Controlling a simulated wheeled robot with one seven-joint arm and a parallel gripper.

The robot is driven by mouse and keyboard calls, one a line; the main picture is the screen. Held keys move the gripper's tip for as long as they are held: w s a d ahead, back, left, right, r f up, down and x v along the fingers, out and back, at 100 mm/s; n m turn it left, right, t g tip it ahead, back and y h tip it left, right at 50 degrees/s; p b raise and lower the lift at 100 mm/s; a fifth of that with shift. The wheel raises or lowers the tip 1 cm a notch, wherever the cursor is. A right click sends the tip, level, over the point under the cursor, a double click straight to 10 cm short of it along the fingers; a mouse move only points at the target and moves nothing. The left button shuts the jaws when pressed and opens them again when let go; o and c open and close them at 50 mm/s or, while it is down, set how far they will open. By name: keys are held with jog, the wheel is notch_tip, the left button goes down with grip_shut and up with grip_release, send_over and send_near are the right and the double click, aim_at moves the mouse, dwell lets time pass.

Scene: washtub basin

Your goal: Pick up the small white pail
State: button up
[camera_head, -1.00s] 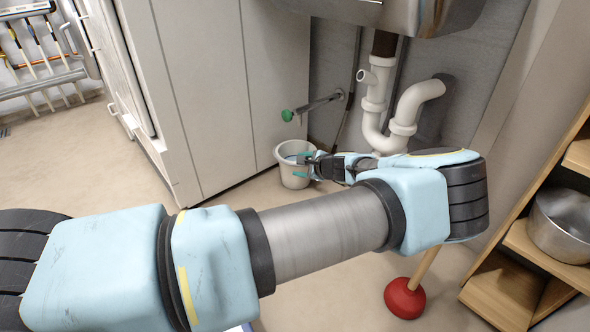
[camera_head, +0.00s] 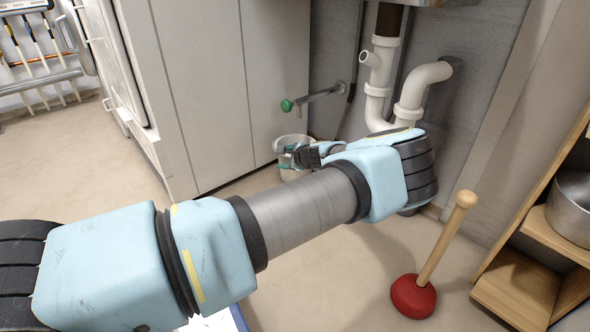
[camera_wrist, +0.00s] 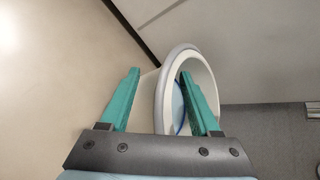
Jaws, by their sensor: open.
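The small white pail (camera_head: 290,174) stands on the floor by the cabinet, below the green-handled tap. My gripper (camera_head: 286,156) is at the pail and hides much of its front in the head view. In the wrist view, the pail (camera_wrist: 165,85) shows its round mouth turned towards the right finger, with something bluish inside. My gripper's teal fingers (camera_wrist: 160,102) are spread apart. The right finger is within the pail's mouth, and the left finger is outside the wall. The wall lies between them, with a gap on the left finger's side; contact on the right cannot be told.
White drain pipes (camera_head: 412,95) and a tap with a green handle (camera_head: 287,105) are above and behind. The pale cabinet (camera_head: 205,90) stands close on the left. A red plunger (camera_head: 413,296) and a wooden shelf (camera_head: 515,285) are at the right.

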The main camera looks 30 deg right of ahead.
grip_shut()
dwell(0.5)
jog(key=shift+d+r, duration=0.1)
jog(key=shift+r, duration=0.05)
dwell(0.8)
